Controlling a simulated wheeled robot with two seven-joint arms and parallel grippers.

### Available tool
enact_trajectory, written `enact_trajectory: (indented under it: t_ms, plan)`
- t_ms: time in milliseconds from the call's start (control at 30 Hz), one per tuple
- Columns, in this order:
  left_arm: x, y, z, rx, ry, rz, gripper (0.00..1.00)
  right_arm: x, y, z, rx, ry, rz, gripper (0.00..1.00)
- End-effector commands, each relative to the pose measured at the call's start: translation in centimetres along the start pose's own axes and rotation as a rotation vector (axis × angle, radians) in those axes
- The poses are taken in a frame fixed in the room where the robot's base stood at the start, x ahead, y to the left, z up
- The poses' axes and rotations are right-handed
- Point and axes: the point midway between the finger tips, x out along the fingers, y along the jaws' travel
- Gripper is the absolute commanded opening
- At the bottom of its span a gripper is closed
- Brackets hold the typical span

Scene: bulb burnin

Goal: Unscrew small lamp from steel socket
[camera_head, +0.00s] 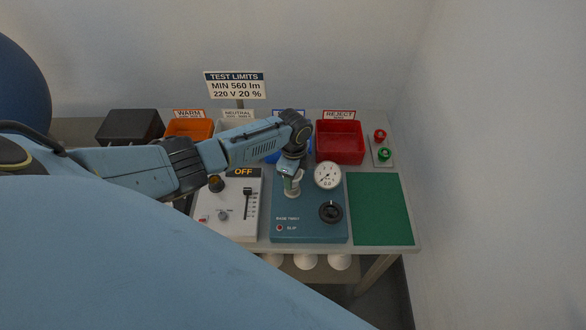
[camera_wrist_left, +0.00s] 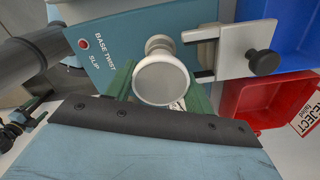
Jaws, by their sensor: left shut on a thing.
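The small lamp shows in the left wrist view as a round white disc (camera_wrist_left: 160,80). My left gripper (camera_head: 291,180) comes down from above over the teal tester box and is shut on the lamp. Its green fingers (camera_wrist_left: 198,102) lie on both sides of the lamp in the wrist view. The steel socket (camera_head: 291,193) stands upright on the teal box below the fingers and is partly hidden. I cannot tell how far the lamp sits in it. My right gripper is not in view.
A white panel (camera_head: 228,218) reading OFF is on the left. A red REJECT bin (camera_head: 340,142) stands behind. The green mat (camera_head: 381,209) is clear. White bulbs (camera_head: 307,262) sit below the bench.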

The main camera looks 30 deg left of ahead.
Motion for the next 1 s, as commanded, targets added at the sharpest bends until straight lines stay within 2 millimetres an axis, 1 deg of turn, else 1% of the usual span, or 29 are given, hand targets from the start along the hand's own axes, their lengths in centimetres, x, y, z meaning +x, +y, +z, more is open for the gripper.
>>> enact_trajectory:
  t_ms: [33, 700, 833, 1000]
  plan:
    - [-0.10, -0.23, -0.35, -0.070, 0.009, -0.007, 0.30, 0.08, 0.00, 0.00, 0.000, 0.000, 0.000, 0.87]
    - [-0.22, -0.54, -0.35, -1.079, 0.014, -0.003, 0.30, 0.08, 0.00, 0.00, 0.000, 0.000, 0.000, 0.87]
    - [-0.25, -0.58, -0.35, -1.201, 0.014, -0.002, 0.30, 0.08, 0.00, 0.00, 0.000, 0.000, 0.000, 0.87]
    - [-0.27, -0.61, -0.35, -1.233, 0.014, -0.003, 0.30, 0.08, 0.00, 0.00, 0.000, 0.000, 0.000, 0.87]
